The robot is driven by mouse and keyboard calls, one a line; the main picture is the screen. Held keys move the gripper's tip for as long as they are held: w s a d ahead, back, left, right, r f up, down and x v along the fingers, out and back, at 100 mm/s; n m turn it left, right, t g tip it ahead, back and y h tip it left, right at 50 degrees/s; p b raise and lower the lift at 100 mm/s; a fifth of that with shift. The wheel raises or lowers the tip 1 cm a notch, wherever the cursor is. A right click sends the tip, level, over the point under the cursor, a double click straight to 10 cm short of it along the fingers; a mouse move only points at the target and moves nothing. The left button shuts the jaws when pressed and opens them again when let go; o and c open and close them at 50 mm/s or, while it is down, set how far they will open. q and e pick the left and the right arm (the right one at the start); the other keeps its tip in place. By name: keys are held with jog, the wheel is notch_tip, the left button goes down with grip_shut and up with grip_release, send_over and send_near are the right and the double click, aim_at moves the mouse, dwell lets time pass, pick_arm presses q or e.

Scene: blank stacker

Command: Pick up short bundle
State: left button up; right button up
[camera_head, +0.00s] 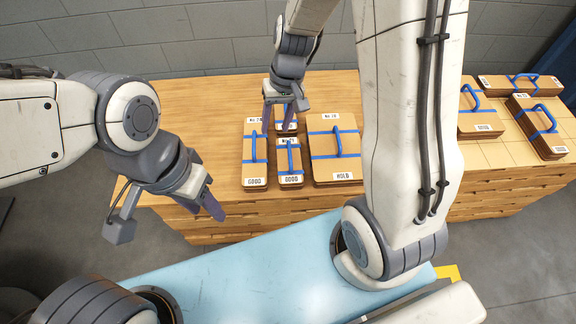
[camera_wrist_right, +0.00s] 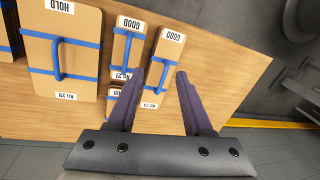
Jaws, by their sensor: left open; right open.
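Two short cardboard bundles with blue straps and handles lie in one column on the wooden table. The nearer short bundle (camera_head: 290,178) is labelled GOOD and also shows in the right wrist view (camera_wrist_right: 119,45). The farther short bundle (camera_head: 291,114) is partly hidden by my right gripper; in the right wrist view it (camera_wrist_right: 114,101) is partly behind a finger. My right gripper (camera_head: 278,128) is open and empty above the bundles, fingers pointing down; its fingertips also show in the right wrist view (camera_wrist_right: 167,75). My left gripper (camera_head: 165,212) is open and empty, off the table's front left.
A long narrow GOOD bundle (camera_head: 249,165) lies left of the short ones, a large HOLD bundle (camera_head: 322,170) right. More bundles (camera_head: 549,143) lie at the table's right end. The table's left part (camera_head: 190,110) is clear. A light blue surface (camera_head: 250,265) is in front.

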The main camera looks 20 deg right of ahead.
aim_at(290, 153)
jog(key=w+d+f+b, duration=0.1)
jog(key=d+f, duration=0.1)
jog(key=f, duration=0.2)
jog(key=w+d+f+m+b, duration=0.1)
jog(key=f+b, duration=0.1)
jog(key=f, duration=0.3)
jog(key=w+d+f+m+b, duration=0.1)
jog(key=d+f, duration=0.1)
jog(key=f, duration=0.3)
jog(key=shift+w+d+b, duration=0.1)
jog(key=shift+d+b, duration=0.2)
jog(key=f, duration=0.1)
jog(key=f+b, duration=0.1)
jog(key=f, duration=0.1)
jog(key=f+b, duration=0.1)
jog(key=shift+s+a+f, duration=0.2)
jog(key=shift+a+f, duration=0.1)
jog(key=shift+a, duration=0.05)
jog(key=shift+a+f, duration=0.1)
jog(key=shift+f, duration=0.35)
pick_arm(q)
notch_tip(290, 153, down, 9)
pick_arm(e)
grip_shut()
